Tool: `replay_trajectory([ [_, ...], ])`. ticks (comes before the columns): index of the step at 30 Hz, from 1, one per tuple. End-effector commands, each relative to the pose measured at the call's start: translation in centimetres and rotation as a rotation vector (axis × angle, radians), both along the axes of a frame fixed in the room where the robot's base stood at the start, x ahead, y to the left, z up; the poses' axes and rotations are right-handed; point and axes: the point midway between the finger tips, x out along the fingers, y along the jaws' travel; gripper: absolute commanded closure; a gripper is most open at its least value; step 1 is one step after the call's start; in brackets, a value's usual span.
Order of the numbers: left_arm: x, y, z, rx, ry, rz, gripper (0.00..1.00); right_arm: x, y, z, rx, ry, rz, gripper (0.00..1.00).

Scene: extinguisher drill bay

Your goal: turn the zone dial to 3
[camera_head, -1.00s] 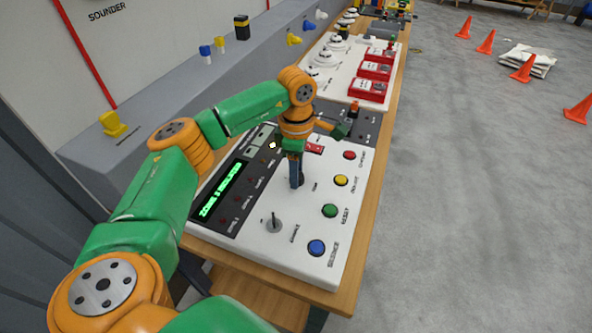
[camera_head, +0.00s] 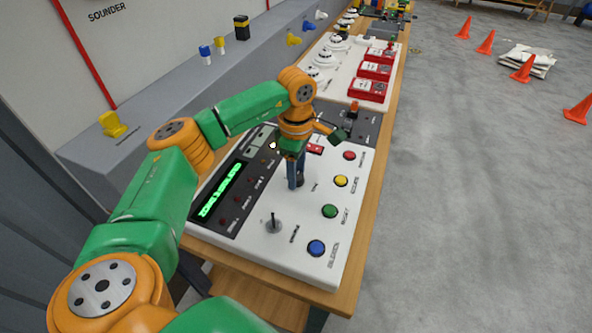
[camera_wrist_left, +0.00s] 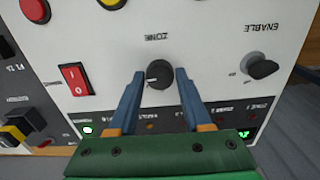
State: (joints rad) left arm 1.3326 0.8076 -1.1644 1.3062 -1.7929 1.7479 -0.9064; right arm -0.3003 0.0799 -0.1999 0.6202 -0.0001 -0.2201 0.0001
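The zone dial (camera_wrist_left: 159,74) is a round dark knob on the white control panel (camera_wrist_left: 215,45). In the left wrist view its light mark points left. The ZONE label is upside down beside it. My left gripper (camera_wrist_left: 160,72) has one blue finger on each side of the dial, and both tips appear to touch it. In the head view the left gripper (camera_head: 296,182) points down at the panel and hides most of the dial. A lit green display (camera_head: 220,190) is on the panel; its text is too small to read surely. My right gripper is not in view.
The ENABLE switch (camera_head: 273,225) stands up near the dial. Blue (camera_head: 316,248), green (camera_head: 329,211), yellow (camera_head: 340,180) and red (camera_head: 349,155) buttons line the panel's right side. A red rocker switch (camera_wrist_left: 77,79) is close to the left gripper.

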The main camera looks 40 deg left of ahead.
Motion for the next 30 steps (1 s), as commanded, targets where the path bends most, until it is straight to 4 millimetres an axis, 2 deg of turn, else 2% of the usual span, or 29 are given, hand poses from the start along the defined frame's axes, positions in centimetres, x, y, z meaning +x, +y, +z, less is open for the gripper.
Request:
replay_trajectory([
  [1,0.0,0.0,0.0,0.0,0.0,0.0,0.35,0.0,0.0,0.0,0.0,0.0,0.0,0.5],
  [2,0.0,0.0,0.0,0.0,0.0,0.0,0.26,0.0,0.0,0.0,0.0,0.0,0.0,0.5],
  [11,0.0,0.0,0.1,0.0,0.0,0.001,0.26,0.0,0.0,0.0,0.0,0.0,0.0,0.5],
  [14,0.1,0.0,1.3,0.0,-0.004,0.002,0.26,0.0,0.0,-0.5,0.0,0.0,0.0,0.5],
  [21,0.1,-0.1,6.2,0.0,-0.003,0.0,0.26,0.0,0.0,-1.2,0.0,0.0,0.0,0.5],
  [24,0.0,-0.1,7.0,0.0,0.0,0.0,0.26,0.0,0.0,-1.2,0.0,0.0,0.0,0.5],
  [30,0.0,0.0,7.1,0.0,0.001,0.0,0.26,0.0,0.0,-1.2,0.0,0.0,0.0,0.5],
])
